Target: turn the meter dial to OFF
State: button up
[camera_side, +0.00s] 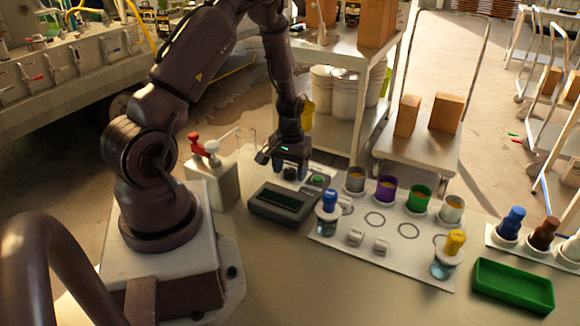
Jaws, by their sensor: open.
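The meter (283,203) is a dark grey box with a dark screen and a green round button at its back right. It lies on the table right of my arm's base. My gripper (289,174) points down over the back part of the meter, left of the green button. A dark round knob, perhaps the dial, shows just under the fingers, mostly hidden by them. My gripper is open; I cannot tell whether its fingers touch the knob. The dial's marks and its setting are too small to read.
A white board (390,240) with coloured cups and capped jars lies to the right. A green tray (512,286) is at the far right. The table front is clear.

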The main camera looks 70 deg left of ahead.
aim_at(290, 170)
notch_tip(290, 170, up, 13)
dwell(0.5)
jog(key=s+d+r+m+t, duration=0.2)
jog(key=s+d+r+m, duration=0.2)
jog(key=d+r, duration=0.5)
jog(key=s+d+r+m+t, duration=0.3)
jog(key=d+r, duration=0.6)
jog(key=d, duration=0.5)
jog(key=shift+s+d+r+m+t, duration=0.3)
jog(key=shift+s+m, duration=0.5)
jog(key=shift+m, duration=0.3)
